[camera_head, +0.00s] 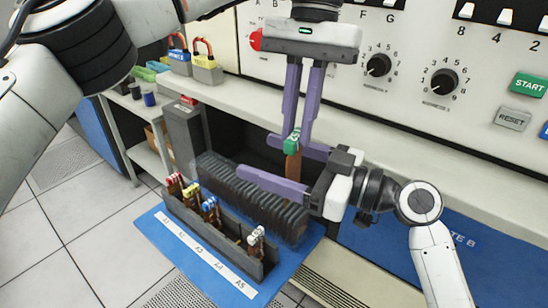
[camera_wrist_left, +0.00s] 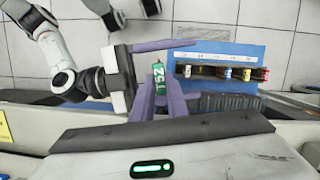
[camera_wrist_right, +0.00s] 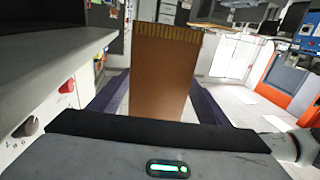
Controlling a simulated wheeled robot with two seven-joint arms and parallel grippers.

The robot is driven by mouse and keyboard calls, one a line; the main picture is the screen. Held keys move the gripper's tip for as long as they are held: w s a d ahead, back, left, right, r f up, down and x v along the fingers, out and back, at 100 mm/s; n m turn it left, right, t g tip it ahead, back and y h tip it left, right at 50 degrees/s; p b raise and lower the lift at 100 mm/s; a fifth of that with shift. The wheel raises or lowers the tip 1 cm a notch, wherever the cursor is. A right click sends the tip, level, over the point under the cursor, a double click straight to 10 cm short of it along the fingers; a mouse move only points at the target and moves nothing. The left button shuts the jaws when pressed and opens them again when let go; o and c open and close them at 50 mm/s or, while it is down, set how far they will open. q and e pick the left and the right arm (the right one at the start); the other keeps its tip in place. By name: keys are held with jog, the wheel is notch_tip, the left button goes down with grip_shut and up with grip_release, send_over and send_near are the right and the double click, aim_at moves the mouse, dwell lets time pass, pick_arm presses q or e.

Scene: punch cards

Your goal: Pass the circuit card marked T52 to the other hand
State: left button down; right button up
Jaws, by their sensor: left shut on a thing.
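The circuit card is a brown board (camera_head: 292,166) with a green handle (camera_head: 291,142), hanging upright. In the left wrist view the handle (camera_wrist_left: 159,76) bears white marking, only partly legible. My left gripper (camera_head: 297,135) points down, its purple fingers shut on the green handle. My right gripper (camera_head: 255,155) comes in from the right, lying sideways below it. Its fingers are spread wide, one on each side of the board. In the right wrist view the brown board (camera_wrist_right: 165,75) stands between the fingers, facing the camera; whether either finger touches it is unclear.
A grey rack (camera_head: 178,207) on a blue mat (camera_head: 150,228) holds several cards with coloured handles, before a label strip (camera_head: 202,255). A dark slotted block (camera_head: 250,200) stands behind it. The console panel (camera_head: 400,45) and its ledge (camera_head: 430,140) lie close behind the grippers.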

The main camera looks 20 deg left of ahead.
jog(key=c, duration=1)
pick_arm(q)
jog(key=c, duration=1.7)
grip_release()
jog(key=shift+o, duration=0.2)
